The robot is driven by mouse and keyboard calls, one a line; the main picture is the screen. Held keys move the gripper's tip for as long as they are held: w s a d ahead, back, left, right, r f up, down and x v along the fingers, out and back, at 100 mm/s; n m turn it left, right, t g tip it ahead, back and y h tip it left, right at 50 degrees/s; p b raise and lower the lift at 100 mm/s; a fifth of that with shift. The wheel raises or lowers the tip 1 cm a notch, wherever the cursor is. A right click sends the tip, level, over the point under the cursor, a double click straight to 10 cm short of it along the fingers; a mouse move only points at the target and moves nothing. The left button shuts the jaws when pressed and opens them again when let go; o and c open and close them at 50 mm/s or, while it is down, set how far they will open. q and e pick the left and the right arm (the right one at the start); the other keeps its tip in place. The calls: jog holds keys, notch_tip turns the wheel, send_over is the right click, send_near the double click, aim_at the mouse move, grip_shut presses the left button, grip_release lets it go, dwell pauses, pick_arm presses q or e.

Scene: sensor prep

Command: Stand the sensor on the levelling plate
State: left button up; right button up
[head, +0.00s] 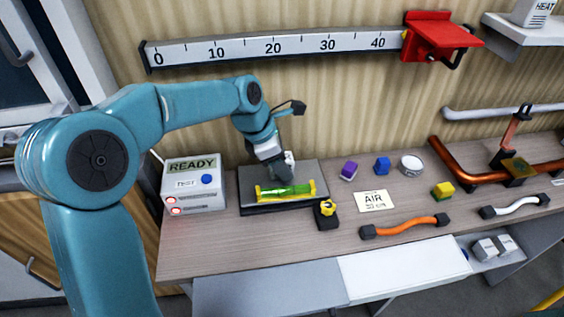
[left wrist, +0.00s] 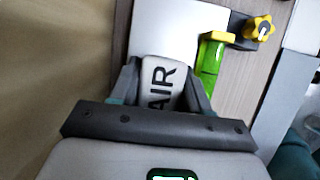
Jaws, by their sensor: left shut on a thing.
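The sensor is a pale rounded piece marked AIR (left wrist: 161,84), between the two fingers of my left gripper in the left wrist view. In the head view only a small white part of the sensor (head: 289,157) shows beside the fingers. My left gripper (head: 284,172) is shut on it, pointing down over the levelling plate (head: 255,178). The plate is a grey slab on a dark base, with a green spirit level (head: 286,191) along its front and a yellow knob (head: 327,209) at its front right corner. I cannot tell whether the sensor touches the plate. My right gripper is not in view.
A READY box (head: 193,185) stands left of the plate. A ruler rail (head: 230,50) runs along the wall behind.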

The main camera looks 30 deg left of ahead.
pick_arm(q)
jog(key=shift+f, duration=0.2)
jog(key=o, duration=1.1)
jog(key=shift+r, duration=0.35)
jog(key=p+v, duration=0.1)
jog(key=v, duration=1)
jog(key=shift+s+a+r+p, duration=0.1)
jog(key=shift+a+r+p, duration=0.05)
jog(key=shift+r+p, duration=0.25)
